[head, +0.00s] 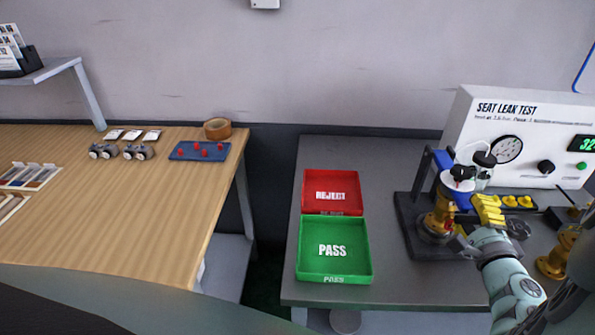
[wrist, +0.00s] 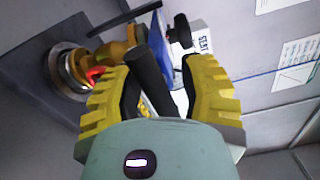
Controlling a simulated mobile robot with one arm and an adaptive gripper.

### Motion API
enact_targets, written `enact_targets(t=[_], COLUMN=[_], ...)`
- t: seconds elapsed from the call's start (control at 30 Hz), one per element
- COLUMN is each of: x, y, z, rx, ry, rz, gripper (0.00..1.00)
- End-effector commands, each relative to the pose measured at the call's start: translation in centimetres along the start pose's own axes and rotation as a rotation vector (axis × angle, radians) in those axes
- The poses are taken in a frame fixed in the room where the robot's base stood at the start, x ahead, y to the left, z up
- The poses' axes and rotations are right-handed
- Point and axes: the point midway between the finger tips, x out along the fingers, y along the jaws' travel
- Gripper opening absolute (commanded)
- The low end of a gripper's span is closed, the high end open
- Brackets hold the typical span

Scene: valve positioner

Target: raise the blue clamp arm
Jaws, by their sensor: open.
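The blue clamp arm (head: 443,162) belongs to the test fixture (head: 420,245) on the grey bench at the right of the head view. Part of it shows as a blue strip at the top of the wrist view (wrist: 158,42). A brass valve body (head: 436,222) sits in the fixture under it. My gripper (head: 487,210) has yellow fingers and is at the fixture's right side. In the wrist view my gripper (wrist: 160,78) is open, with a dark bar-like handle (wrist: 146,68) between its fingers. I cannot tell whether the fingers touch it. My gripper hides part of the fixture.
The white seat leak test panel (head: 520,125) stands behind the fixture. The red reject tray (head: 331,178) and green pass tray (head: 350,265) lie left of it. Another brass part (head: 553,262) stands to the right of my gripper. Bare bench lies between trays and fixture.

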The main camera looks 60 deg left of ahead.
Motion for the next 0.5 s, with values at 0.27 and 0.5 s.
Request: enact_targets(t=[0.27, 0.5], x=[1.17, 1.13], y=[-0.05, -0.02], z=[0.28, 0.27], rx=[-0.003, -0.002], ry=[-0.008, -0.008], rz=[0.000, 0.000], gripper=[0.41, 0.41])
